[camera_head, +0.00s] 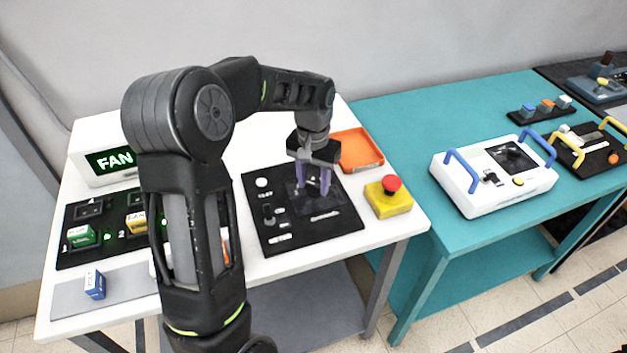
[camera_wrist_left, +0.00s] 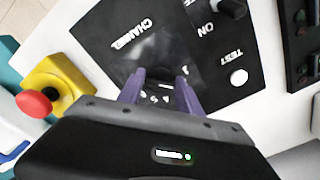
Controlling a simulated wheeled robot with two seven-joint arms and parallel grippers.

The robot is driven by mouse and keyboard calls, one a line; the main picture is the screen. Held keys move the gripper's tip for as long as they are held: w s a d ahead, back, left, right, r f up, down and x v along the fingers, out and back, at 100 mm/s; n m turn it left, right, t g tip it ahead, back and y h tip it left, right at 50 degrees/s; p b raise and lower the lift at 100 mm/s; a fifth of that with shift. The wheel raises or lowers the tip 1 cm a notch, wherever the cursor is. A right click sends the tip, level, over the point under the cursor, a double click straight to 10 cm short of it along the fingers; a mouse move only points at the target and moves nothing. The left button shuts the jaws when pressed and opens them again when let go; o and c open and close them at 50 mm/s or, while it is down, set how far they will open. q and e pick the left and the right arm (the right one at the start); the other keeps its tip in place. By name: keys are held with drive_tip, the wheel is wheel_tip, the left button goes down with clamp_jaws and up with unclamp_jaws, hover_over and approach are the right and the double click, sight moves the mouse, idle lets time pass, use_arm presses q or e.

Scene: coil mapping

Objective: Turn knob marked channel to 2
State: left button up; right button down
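The black control panel (camera_head: 273,237) lies on the white table. In the left wrist view the panel (camera_wrist_left: 95,25) carries the label CHANNEL (camera_wrist_left: 133,35), upside down there, beside a dark glossy square patch. My left gripper (camera_head: 314,190) points down over this patch. Its purple fingers stand apart, and in the left wrist view the gripper (camera_wrist_left: 160,79) has small white marks showing between the fingers. The channel knob cannot be clearly made out against the dark patch, and I cannot tell whether the fingers touch it. My right gripper is not in view.
A yellow box with a red button (camera_head: 391,185) stands right of the panel. An orange tray (camera_head: 358,149) lies behind it. A FAN display box (camera_head: 92,172) and a black switch board (camera_head: 73,250) are at the left. A teal table (camera_head: 400,125) with a white device stands to the right.

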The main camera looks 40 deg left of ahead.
sight(313, 185)
use_arm(q)
drive_tip(key=o, duration=0.5)
drive_tip(key=shift+c, duration=0.2)
drive_tip(key=shift+r, duration=0.15)
wheel_tip(313, 185, up, 8)
drive_tip(key=shift+f+b, duration=0.25)
drive_tip(key=shift+b, duration=0.15)
